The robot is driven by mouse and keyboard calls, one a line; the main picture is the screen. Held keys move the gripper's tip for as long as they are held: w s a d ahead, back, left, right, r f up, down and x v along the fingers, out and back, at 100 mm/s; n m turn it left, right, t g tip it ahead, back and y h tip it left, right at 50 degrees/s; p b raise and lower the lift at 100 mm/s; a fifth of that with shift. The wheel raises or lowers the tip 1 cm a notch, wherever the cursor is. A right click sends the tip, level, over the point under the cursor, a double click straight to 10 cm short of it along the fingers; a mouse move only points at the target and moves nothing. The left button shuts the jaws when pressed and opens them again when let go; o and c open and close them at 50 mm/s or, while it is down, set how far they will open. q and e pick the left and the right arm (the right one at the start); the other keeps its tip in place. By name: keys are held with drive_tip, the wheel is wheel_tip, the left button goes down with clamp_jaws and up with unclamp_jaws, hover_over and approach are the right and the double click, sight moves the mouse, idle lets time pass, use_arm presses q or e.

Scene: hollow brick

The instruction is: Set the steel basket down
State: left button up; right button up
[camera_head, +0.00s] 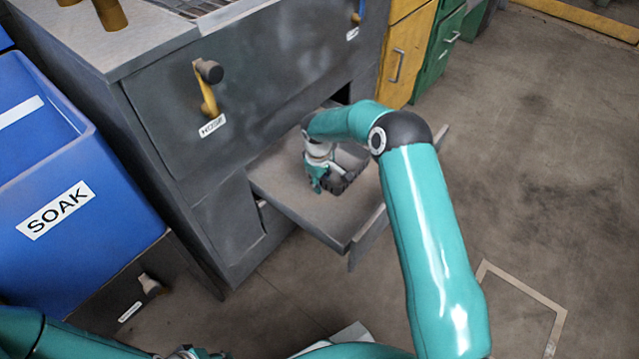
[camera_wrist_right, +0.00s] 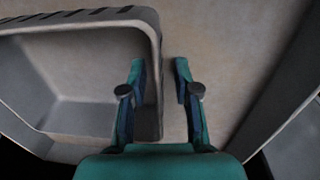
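The steel basket (camera_wrist_right: 85,118) is a grey open box with a ribbed rim. It fills the left of the right wrist view. In the head view a grey part of it (camera_head: 352,158) shows behind my right gripper (camera_head: 336,184), on the pulled-out grey shelf (camera_head: 290,195). My right gripper's fingers (camera_wrist_right: 160,85) are apart in the wrist view. The basket's side wall runs between them, with a gap to the right finger. The basket looks upright and appears to rest on the shelf. My left arm enters at the lower left; its fingertips do not show.
A blue bin (camera_head: 110,215) marked SOAK stands at the left. The grey cabinet (camera_head: 265,75) rises behind the shelf. Yellow (camera_head: 408,45) and green (camera_head: 440,48) cabinets stand behind.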

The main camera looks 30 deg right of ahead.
wheel_tip(320, 180, up, 12)
drive_tip(key=p, duration=0.3)
drive_tip(key=shift+s+a, duration=0.2)
drive_tip(key=shift+a, duration=0.25)
drive_tip(key=shift+r+p, duration=0.1)
drive_tip(key=shift+p, duration=0.2)
